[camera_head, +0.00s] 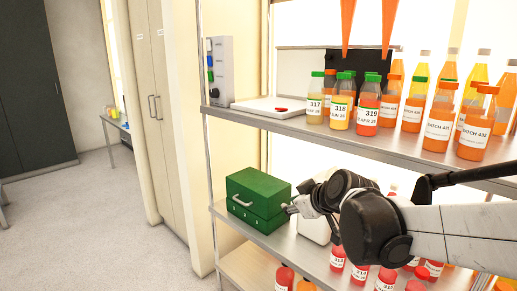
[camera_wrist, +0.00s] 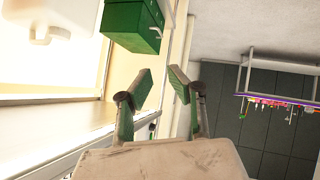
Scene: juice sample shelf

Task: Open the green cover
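The green box (camera_head: 265,219) stands on the middle shelf at the left end in the head view. Its green cover (camera_head: 258,184) lies shut on top, with a pale handle (camera_head: 242,201) on the front. The box also shows at the top of the wrist view (camera_wrist: 128,20), partly cut off by the frame edge. My gripper (camera_head: 287,208) is at the right side of the box, close to its front corner. In the wrist view my gripper (camera_wrist: 161,71) is open, with nothing between its fingers. Contact with the box cannot be told.
The upper shelf (camera_head: 300,125) above holds several juice bottles (camera_head: 367,108) and a white scale (camera_head: 270,107). Red bottles (camera_head: 336,258) stand below my arm. A white container (camera_head: 314,226) is behind my gripper. The floor (camera_head: 95,220) left of the shelf is clear.

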